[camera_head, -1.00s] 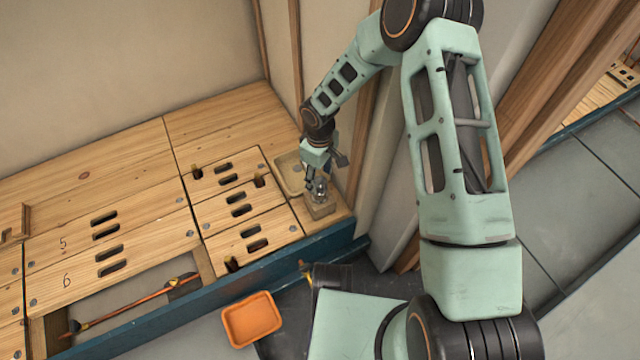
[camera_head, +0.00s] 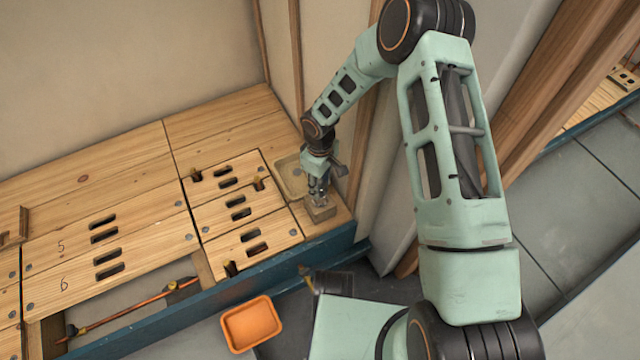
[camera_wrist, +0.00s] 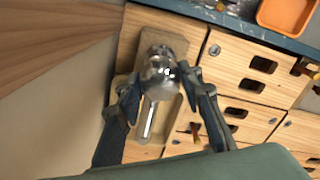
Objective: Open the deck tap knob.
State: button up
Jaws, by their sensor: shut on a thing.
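The deck tap is a shiny chrome fitting on a small wooden block (camera_head: 320,211) at the right front corner of the wooden deck. In the wrist view its rounded chrome knob (camera_wrist: 159,71) sits between my fingertips, with a chrome spout (camera_wrist: 148,120) pointing towards the bottom of that view. My gripper (camera_head: 318,190) reaches down over the tap from above. In the wrist view my gripper (camera_wrist: 159,85) has one finger on each side of the knob, shut on it. In the head view my fingers mostly hide the knob.
A shallow beige tray (camera_head: 291,176) lies just behind the tap. Slotted wooden panels (camera_head: 240,213) fill the deck to the left. An orange tray (camera_head: 251,325) is below the blue front edge (camera_head: 215,298). A wall stands close on the right.

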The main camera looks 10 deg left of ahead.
aim_at(320, 184)
jog(key=n+p, duration=0.1)
jog(key=n, duration=0.4)
jog(key=shift+n, duration=0.3)
jog(key=o, duration=1.2)
jog(key=shift+c, duration=0.2)
notch_tip(320, 184, up, 12)
